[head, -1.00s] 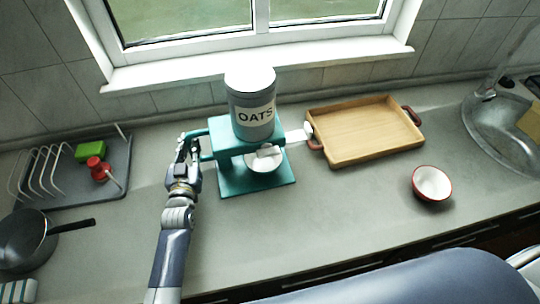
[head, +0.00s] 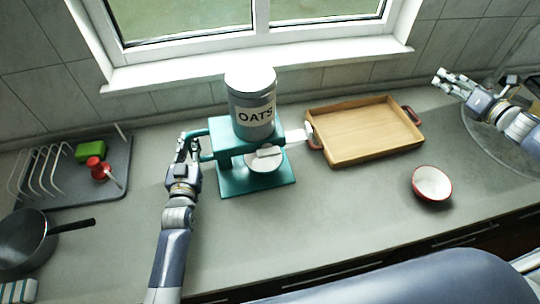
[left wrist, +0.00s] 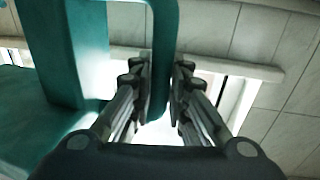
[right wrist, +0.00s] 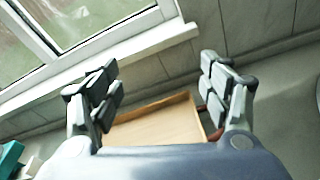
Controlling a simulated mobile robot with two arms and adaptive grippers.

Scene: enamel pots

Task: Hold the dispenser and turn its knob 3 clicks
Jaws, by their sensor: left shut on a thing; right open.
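The dispenser (head: 226,143) is a teal stand on a flat base, with a grey OATS canister (head: 251,103) upright on top. A white knob (head: 298,135) sticks out on its right side, close to the tray's left handle. My left gripper (head: 189,143) is shut on the teal handle on the dispenser's left side; the handle (left wrist: 164,60) runs between its fingers in the left wrist view. My right gripper (head: 450,83) is open and empty at the right, well away from the knob. A pale bowl (head: 262,163) sits under the spout, partly hidden.
A wooden tray (head: 365,157) with brown handles lies right of the dispenser. A red-rimmed white bowl (head: 432,184) stands front right. A dish rack (head: 62,195) and a dark pan (head: 25,245) are at the left. The sink (head: 476,112) is at the far right, partly behind my arm.

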